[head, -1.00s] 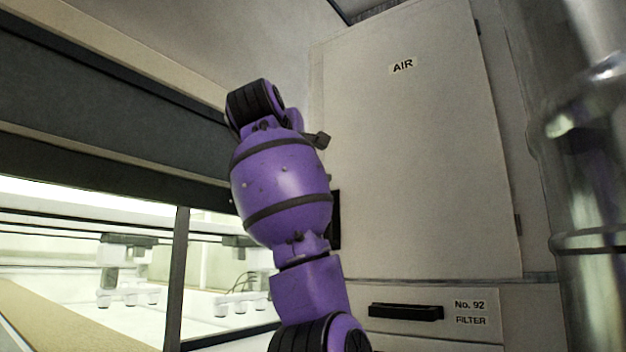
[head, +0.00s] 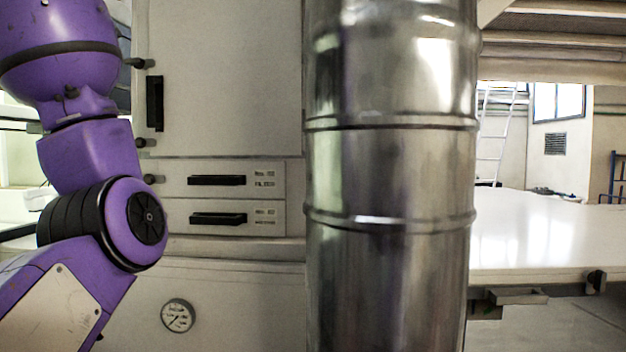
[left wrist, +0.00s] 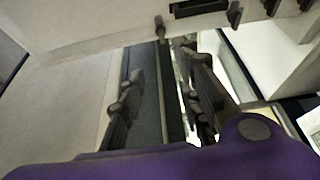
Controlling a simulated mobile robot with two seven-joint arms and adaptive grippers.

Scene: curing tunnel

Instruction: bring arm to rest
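My purple left arm fills the left edge of the head view, bent at a black-banded joint, in front of a pale cabinet (head: 225,85). Its gripper is out of the head view. In the left wrist view my left gripper (left wrist: 163,65) has its two dark fingers spread apart with nothing between them. Dark and pale panel surfaces show behind the fingers. My right arm and gripper are in neither current view.
A shiny metal duct (head: 390,170) stands upright mid-view. Two black-handled drawers (head: 265,180) and a round gauge (head: 178,316) are on the cabinet, close to my arm. A white table (head: 550,235) lies at right with a clear top.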

